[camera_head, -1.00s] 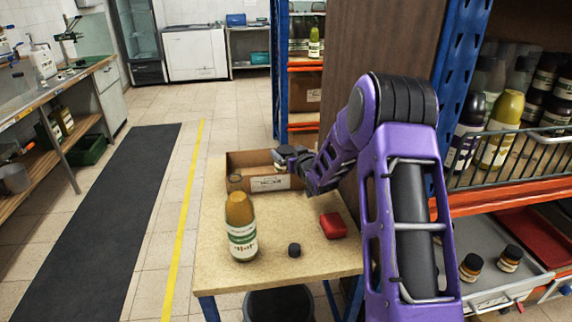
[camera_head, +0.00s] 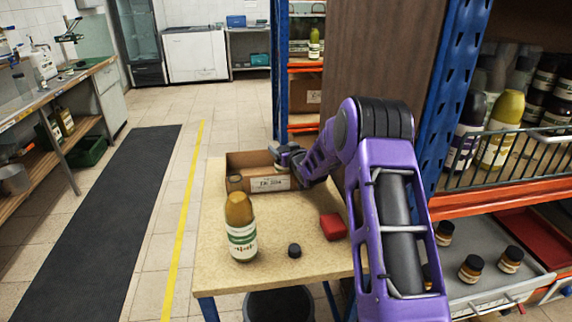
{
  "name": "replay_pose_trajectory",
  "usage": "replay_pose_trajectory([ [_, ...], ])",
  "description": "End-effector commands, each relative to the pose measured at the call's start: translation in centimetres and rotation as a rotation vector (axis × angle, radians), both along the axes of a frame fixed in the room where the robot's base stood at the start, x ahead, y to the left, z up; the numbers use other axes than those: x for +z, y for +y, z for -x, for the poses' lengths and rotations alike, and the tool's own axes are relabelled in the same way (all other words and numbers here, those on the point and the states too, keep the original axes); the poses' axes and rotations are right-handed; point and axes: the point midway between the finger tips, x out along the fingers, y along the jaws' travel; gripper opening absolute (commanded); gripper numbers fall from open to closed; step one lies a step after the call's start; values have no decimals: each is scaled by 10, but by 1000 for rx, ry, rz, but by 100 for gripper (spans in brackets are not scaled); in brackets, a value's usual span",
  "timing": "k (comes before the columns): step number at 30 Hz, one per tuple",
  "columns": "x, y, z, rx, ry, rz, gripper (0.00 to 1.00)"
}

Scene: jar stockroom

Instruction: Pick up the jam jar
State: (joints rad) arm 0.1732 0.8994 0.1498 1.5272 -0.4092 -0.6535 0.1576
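My gripper (camera_head: 279,159) is at the open cardboard box (camera_head: 270,184) on the small table, over the box's inside. It is small and partly hidden by my arm, so I cannot tell whether its fingers are open or shut. A small pale and dark shape shows at the fingertips; I cannot tell whether it is a jar. No jar can be surely named as the jam jar. Small dark-lidded jars with orange-brown labels, such as this one (camera_head: 471,268) and another (camera_head: 510,259), stand on the grey tray at the lower right, apart from my gripper.
A brown panel and blue rack post (camera_head: 455,90) rise close to my arm.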

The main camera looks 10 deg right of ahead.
Motion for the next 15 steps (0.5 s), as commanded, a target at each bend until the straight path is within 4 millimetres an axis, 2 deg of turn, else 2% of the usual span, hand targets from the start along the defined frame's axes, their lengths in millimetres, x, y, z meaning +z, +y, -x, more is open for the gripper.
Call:
replay_pose_trajectory([
  [1,0,0,0,0,0,0,64],
  [9,0,0,0,0,0,1,15],
  [12,0,0,0,0,0,1,0],
  [15,0,0,0,0,0,1,0],
])
